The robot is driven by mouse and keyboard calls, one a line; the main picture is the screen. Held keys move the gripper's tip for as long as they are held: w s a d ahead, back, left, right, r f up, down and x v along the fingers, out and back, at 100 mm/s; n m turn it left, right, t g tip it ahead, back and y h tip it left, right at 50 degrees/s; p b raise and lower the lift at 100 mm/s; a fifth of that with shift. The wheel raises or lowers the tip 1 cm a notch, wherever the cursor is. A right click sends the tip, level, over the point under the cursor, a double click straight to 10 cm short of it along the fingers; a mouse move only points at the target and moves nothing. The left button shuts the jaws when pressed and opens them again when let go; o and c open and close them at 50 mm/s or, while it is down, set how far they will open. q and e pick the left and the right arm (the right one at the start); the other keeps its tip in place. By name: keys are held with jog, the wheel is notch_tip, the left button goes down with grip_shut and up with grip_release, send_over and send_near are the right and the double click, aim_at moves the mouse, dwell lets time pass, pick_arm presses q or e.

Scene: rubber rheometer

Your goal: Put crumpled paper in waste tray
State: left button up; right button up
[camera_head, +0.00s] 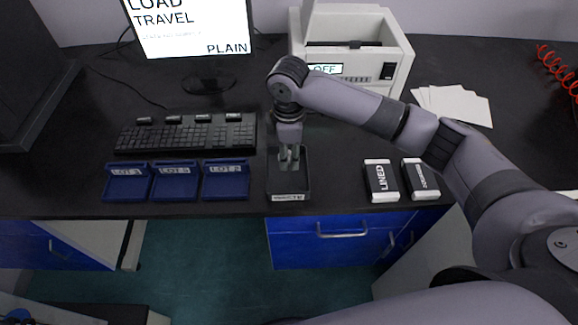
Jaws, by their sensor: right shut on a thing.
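The waste tray (288,197) is a small dark tray with a pale label on its front edge, near the front edge of the black bench. My right gripper (289,162) points down over the tray, its fingertips at or just above the tray's inside. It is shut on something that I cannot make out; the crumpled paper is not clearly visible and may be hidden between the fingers. My left gripper is not in view.
Blue lot trays (226,181) stand left of the waste tray, with a keyboard (187,134) behind them. Two labelled blocks (381,181) lie to the right. A white machine (398,50) and a monitor (190,28) stand behind. White sheets (455,103) lie at right.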

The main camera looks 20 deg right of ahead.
aim_at(289, 175)
notch_tip(289, 175, down, 6)
jog(key=shift+r, duration=0.15)
dwell(0.3)
jog(key=o, duration=0.8)
notch_tip(289, 175, up, 12)
jog(key=shift+r+b, duration=0.1)
jog(key=shift+b, duration=0.25)
